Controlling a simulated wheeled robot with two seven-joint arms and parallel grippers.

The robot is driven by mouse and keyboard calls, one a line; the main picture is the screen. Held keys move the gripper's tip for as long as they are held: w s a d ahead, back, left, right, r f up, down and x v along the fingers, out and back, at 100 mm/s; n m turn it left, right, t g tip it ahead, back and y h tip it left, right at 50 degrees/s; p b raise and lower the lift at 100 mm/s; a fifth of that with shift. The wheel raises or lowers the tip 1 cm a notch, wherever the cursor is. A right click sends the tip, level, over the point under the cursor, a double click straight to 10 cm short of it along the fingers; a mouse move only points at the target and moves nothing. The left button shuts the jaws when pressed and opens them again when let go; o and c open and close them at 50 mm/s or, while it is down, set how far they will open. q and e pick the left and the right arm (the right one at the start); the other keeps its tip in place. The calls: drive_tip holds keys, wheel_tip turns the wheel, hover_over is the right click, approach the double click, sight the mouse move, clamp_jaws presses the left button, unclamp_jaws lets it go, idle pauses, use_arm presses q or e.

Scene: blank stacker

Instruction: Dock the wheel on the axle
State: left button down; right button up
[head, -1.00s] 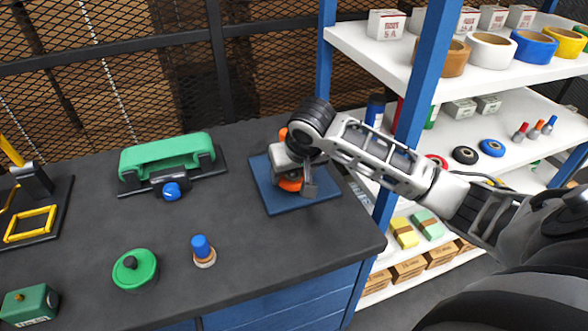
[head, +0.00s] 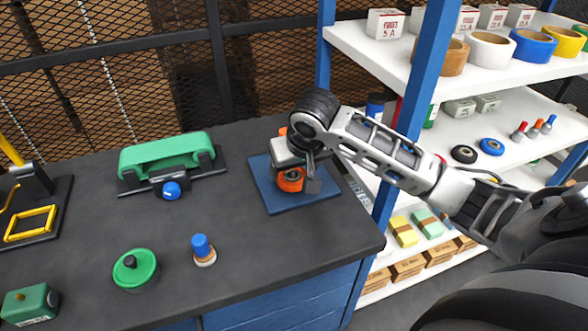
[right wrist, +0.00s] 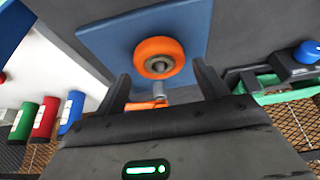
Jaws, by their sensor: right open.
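An orange wheel (head: 291,181) with a pale hub is at the blue square plate (head: 275,203) on the workbench. In the right wrist view the wheel (right wrist: 150,48) shows its round face and hub. A short grey rod (right wrist: 160,93) and orange parts show just below it there; I cannot tell whether the wheel sits on an axle. My right gripper (head: 302,177) is at the wheel from above and partly hides it. In the right wrist view its two fingers (right wrist: 164,82) are wide apart, with nothing clamped between them. My left gripper is out of view.
A green-topped fixture with a blue knob (head: 171,190) stands left of the plate. A green round lid (head: 135,267) and a blue-capped peg (head: 202,249) stand nearer the front. A blue shelf post (head: 410,115) and white shelves are close on the right.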

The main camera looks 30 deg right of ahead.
drive_tip(key=v, duration=0.8)
idle(0.4)
drive_tip(key=shift+s, duration=0.2)
idle(0.3)
